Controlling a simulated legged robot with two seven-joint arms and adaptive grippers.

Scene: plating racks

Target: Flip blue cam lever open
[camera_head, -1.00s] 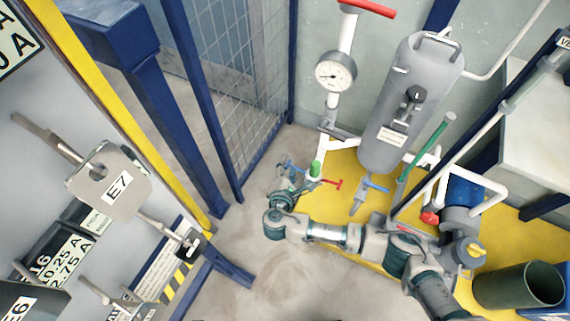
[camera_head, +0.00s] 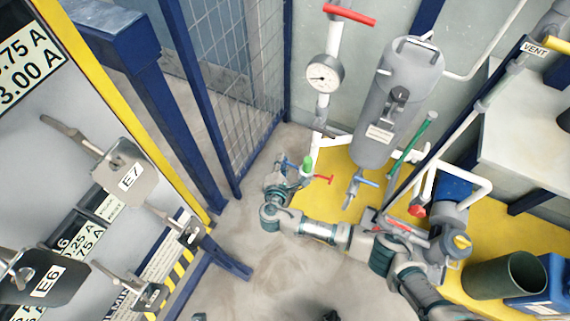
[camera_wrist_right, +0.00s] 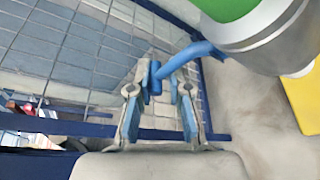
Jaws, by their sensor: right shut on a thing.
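The blue cam lever (camera_head: 291,163) is a small handle on the green-capped pipe fitting (camera_head: 307,165) beside the mesh fence in the head view. In the right wrist view the blue lever (camera_wrist_right: 197,50) reaches left from the fitting, and its bent end lies between my fingertips. My right gripper (camera_head: 280,171) comes in from the right, low and in front of the fence. In the wrist view the right gripper (camera_wrist_right: 160,78) is shut on the lever's end. My left gripper is not clearly seen.
A red handle (camera_head: 323,179) is on the same pipe, right of the fitting. Another blue handle (camera_head: 366,181) is farther right, below the grey tank (camera_head: 397,105). The mesh fence (camera_head: 240,90) stands close behind the right gripper. Concrete floor in front is clear.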

